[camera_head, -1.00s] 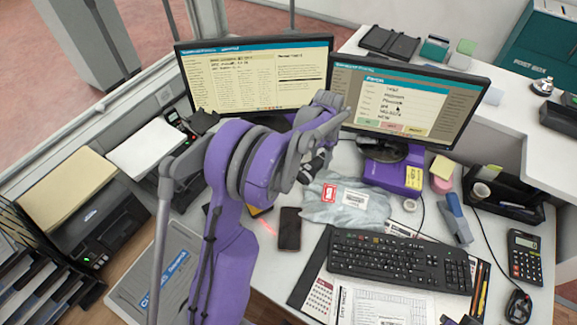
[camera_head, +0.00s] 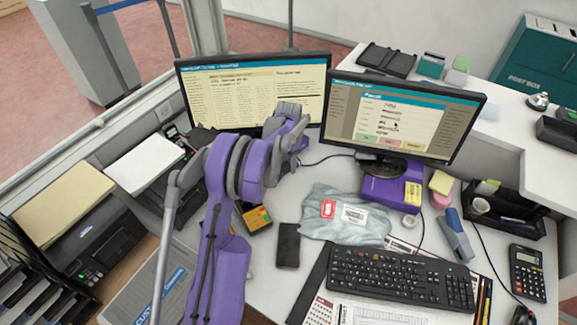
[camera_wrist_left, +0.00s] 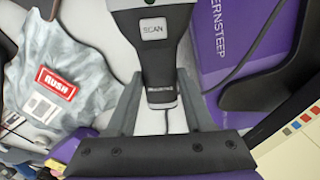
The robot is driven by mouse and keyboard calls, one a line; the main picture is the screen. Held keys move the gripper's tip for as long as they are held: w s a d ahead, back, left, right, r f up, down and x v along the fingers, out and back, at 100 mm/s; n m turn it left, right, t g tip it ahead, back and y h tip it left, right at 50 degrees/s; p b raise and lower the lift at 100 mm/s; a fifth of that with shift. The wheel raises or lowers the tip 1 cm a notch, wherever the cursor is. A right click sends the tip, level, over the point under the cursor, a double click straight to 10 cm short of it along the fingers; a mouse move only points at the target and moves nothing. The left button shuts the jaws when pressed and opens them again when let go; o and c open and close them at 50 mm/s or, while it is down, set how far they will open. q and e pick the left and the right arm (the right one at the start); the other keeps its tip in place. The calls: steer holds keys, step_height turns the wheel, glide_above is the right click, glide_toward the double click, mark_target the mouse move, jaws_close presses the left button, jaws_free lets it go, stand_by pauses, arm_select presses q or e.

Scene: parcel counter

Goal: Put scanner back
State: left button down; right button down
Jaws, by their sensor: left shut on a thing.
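The scanner (camera_wrist_left: 153,45) is a dark grey and black handheld with a light key marked SCAN. It fills the top middle of the left wrist view. My left gripper (camera_wrist_left: 160,105) is shut on its narrow handle end, with one grey finger on each side. In the head view my left gripper (camera_head: 297,150) is in front of the left monitor's lower right corner, above the desk. There the scanner is mostly hidden by my arm, and a dark cable runs right from that spot. I cannot make out a scanner holder. My right gripper is not in view.
A grey parcel bag (camera_head: 345,214) with a red RUSH label lies right of my arm, beside a phone (camera_head: 288,246). Two monitors stand behind, the right one (camera_head: 404,115) near a purple box (camera_head: 385,190). A keyboard (camera_head: 400,277) is in front. An orange-black item (camera_head: 257,218) lies by my arm.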

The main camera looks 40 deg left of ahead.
arm_select(q)
steer(key=shift+w+f, duration=0.1)
steer(key=shift+f, duration=0.7)
steer(key=shift+f+b, duration=0.45)
steer(key=shift+f, duration=0.15)
steer(key=shift+c, duration=1.4)
jaws_free()
steer(key=shift+r, duration=0.1)
